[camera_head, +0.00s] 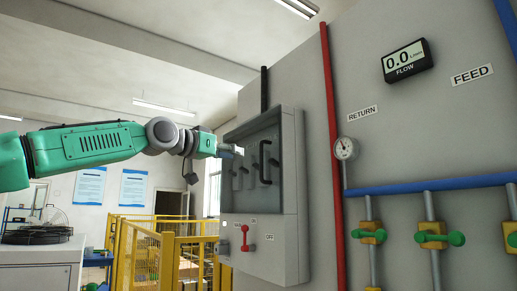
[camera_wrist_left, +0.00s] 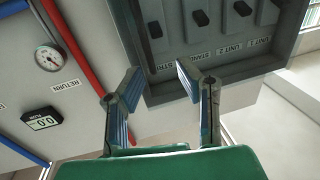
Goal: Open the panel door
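The grey panel box (camera_head: 291,180) is fixed to the wall. Its recessed front appears covered by a see-through door (camera_head: 270,137) with a black upright handle (camera_head: 264,162); the door looks shut. Several switches show behind the handle. My left gripper (camera_head: 233,150) is at the box's left edge, left of the handle and apart from it. In the left wrist view the left gripper (camera_wrist_left: 157,68) is open with nothing between its fingers. Its fingertips overlap the panel's frame (camera_wrist_left: 215,80) and point towards the switches (camera_wrist_left: 200,18); contact cannot be told. My right gripper is out of view.
A red pipe (camera_head: 332,150), pressure gauge (camera_head: 345,148) and blue pipe (camera_head: 430,185) are to the right. Yellow railings (camera_head: 165,250) stand behind at lower left.

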